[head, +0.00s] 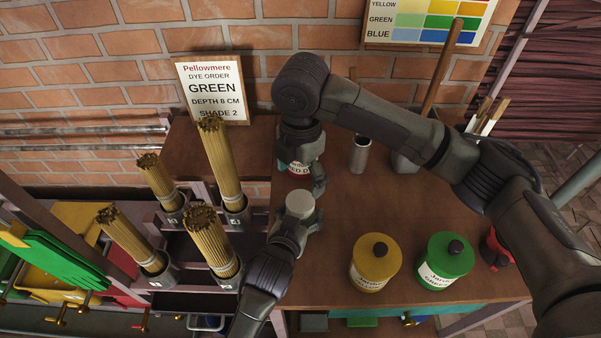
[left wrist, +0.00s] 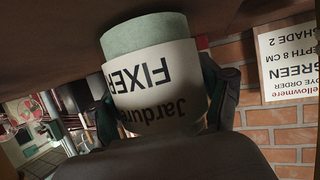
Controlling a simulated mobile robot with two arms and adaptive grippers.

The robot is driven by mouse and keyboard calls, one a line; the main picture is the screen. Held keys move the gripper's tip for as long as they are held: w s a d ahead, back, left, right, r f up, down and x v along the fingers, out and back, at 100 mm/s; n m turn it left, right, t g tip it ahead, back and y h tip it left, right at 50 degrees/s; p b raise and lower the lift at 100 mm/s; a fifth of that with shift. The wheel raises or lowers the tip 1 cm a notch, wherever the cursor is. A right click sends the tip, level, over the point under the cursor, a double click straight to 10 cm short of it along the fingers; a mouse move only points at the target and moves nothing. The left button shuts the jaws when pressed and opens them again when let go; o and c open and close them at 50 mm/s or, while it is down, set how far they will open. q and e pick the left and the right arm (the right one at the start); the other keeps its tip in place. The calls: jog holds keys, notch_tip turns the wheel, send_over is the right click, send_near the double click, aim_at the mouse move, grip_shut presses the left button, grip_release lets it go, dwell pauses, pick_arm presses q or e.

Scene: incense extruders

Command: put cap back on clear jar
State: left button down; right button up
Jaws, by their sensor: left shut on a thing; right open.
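My left gripper (head: 292,230) is shut on a pale jar (head: 300,205) near the table's left edge. In the left wrist view, the jar (left wrist: 155,85) has a white label reading "FIXER" and a pale green band. Its top looks flat and pale in the head view, with no dark knob like those on the other jars; I cannot tell whether a cap is on it. My right gripper (head: 318,180) is open just behind the held jar. It partly hides a jar labelled "RED D…" (head: 296,167). I cannot make out a separate loose cap.
A yellow jar (head: 375,262) and a green jar (head: 445,260) with knobbed lids stand at the front right. A red object (head: 496,250) is beyond them. A grey cup (head: 360,154) stands at the back. Bundles of sticks (head: 221,160) rise on the left. The table's middle is clear.

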aim_at(300, 201)
jog(key=shift+f, duration=4.05)
jog(key=c, duration=1.2)
jog(key=m, duration=0.3)
jog(key=shift+c, duration=0.2)
jog(key=m, duration=0.3)
jog(key=shift+m, duration=0.4)
